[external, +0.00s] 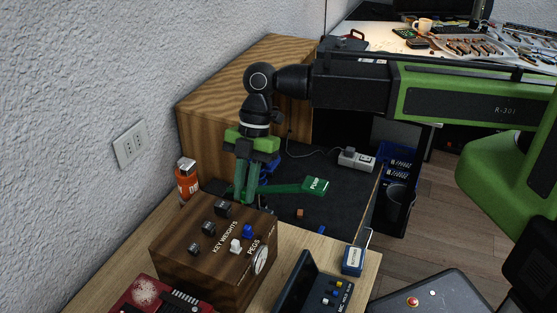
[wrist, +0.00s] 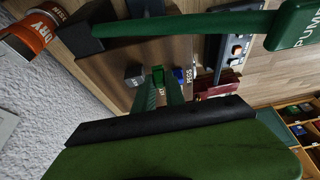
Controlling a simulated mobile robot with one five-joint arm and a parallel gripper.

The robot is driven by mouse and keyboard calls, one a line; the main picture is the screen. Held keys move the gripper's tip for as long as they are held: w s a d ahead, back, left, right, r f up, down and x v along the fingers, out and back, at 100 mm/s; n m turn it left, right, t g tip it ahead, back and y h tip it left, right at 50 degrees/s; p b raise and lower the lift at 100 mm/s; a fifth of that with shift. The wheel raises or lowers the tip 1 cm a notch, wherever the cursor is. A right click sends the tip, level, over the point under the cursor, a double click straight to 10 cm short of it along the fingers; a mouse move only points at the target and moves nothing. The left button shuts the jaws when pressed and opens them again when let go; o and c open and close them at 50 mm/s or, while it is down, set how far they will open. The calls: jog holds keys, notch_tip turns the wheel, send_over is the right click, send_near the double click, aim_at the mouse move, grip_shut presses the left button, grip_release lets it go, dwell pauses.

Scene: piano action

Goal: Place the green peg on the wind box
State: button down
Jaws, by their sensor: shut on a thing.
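My gripper (external: 243,194) points down at the far edge of the wooden box labelled KEY WEIGHTS and PEGS (external: 180,245). In the wrist view my gripper (wrist: 166,90) is shut on the green peg (wrist: 158,75), a small green block at the fingertips. In the external view I cannot tell the peg from the green fingers. A blue peg (external: 248,231) and a white peg (external: 235,246) stand on the labelled box; the blue one also shows in the wrist view (wrist: 179,74). No label reads wind box, so I cannot tell which thing it is.
A green bar labelled PUMP (external: 315,186) extends right, close beside my gripper. An orange can (external: 187,178) stands by the wall. Dark key weights (external: 208,228) sit on the box. A large wooden cabinet (external: 205,88) stands behind; a blue box (external: 352,260) stands at right.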

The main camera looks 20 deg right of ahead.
aim_at(245, 217)
jog(key=shift+s+a+f, duration=0.3)
jog(key=shift+a, duration=0.1)
notch_tip(245, 217, down, 4)
jog(key=b, duration=0.4)
jog(key=shift+f, duration=0.15)
jog(key=shift+r, duration=0.2)
jog(key=shift+f, duration=0.1)
jog(key=c, duration=1.8)
grip_release()
jog(key=shift+f, duration=0.1)
jog(key=shift+c, duration=0.2)
jog(key=shift+o, duration=0.8)
